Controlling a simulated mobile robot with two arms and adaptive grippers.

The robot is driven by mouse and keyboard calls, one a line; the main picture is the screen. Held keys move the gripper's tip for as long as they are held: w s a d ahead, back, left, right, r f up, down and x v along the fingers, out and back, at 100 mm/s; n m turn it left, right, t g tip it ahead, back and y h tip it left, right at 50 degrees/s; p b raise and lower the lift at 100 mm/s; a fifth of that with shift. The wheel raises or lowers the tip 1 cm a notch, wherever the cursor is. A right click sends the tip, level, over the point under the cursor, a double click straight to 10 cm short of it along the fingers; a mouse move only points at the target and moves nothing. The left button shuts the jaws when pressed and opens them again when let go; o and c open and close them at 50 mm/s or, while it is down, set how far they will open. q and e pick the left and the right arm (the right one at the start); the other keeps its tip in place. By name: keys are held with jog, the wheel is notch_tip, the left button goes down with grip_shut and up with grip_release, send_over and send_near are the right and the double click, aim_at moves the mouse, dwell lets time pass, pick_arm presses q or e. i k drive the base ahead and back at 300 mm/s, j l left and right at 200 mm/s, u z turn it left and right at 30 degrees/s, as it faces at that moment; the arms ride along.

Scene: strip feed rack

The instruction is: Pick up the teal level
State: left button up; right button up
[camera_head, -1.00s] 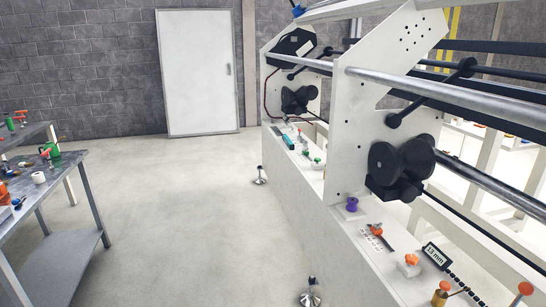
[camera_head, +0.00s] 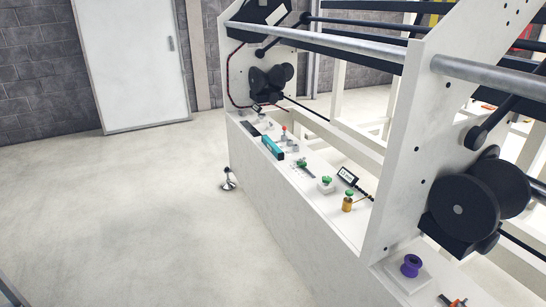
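The teal level (camera_head: 272,147) lies on the white ledge of the feed rack, toward its far end. It is a short teal bar with a dark near end. Nothing covers it from this view. Neither of my grippers shows in the head view.
The white rack ledge (camera_head: 336,213) also holds green-topped parts (camera_head: 327,181), a brass piece with a green top (camera_head: 348,201), a small display (camera_head: 347,176) and a purple spool (camera_head: 411,265). A levelling foot (camera_head: 228,180) stands out at the rack's base. The concrete floor (camera_head: 150,220) to the left is clear.

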aim_at(268, 142)
jog(key=i+j+z, duration=0.15)
jog(key=i+j, duration=0.45)
jog(key=i+z, duration=0.15)
jog(key=z, duration=0.2)
jog(key=i+j+z, duration=0.1)
jog(key=z, duration=0.25)
